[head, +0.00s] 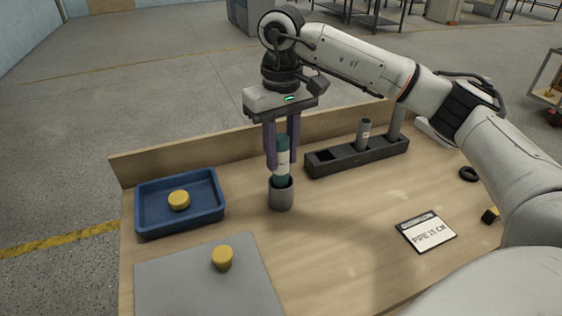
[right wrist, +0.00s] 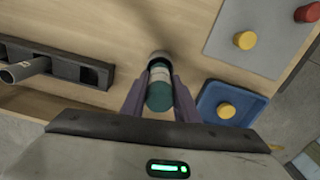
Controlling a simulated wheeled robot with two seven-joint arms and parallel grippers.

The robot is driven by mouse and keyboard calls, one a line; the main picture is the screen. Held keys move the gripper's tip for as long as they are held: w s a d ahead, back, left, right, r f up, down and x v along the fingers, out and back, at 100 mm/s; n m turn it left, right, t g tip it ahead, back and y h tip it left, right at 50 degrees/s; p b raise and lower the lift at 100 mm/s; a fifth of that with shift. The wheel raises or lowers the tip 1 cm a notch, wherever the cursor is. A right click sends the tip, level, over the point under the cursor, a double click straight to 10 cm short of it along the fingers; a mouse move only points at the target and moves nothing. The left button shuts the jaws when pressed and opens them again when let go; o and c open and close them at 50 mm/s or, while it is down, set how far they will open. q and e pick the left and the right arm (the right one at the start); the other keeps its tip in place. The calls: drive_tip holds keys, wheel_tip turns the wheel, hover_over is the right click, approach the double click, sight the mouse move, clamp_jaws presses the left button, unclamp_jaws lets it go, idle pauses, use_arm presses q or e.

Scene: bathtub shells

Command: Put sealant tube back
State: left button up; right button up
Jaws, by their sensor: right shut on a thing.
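The sealant tube (head: 282,158), teal with a white band, stands upright in the head view with its lower end at or inside the mouth of a grey cylindrical cup (head: 281,195) on the table. My right gripper (head: 281,160) points down from above and is shut on the tube's upper part. In the right wrist view the teal tube end (right wrist: 159,97) shows between the purple fingers, with the cup (right wrist: 160,57) beyond it. How deep the tube sits in the cup is hidden. My left gripper is not in view.
A blue tray (head: 150,223) holding a yellow puck (head: 179,200) is at left. A grey mat (head: 185,285) bears another yellow puck (head: 222,258). A dark rack (head: 335,165) with grey pipes stands behind right. A "PIPE 15 CM" card (head: 426,232) lies at right.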

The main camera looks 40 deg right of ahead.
drive_tip(key=shift+f, duration=1.15)
drive_tip(key=shift+f, duration=0.2)
drive_tip(key=o, duration=1.1)
drive_tip(key=shift+r, duration=0.15)
wheel_tip(320, 180, up, 12)
drive_tip(key=shift+r+p, duration=0.1)
drive_tip(key=shift+p, duration=0.5)
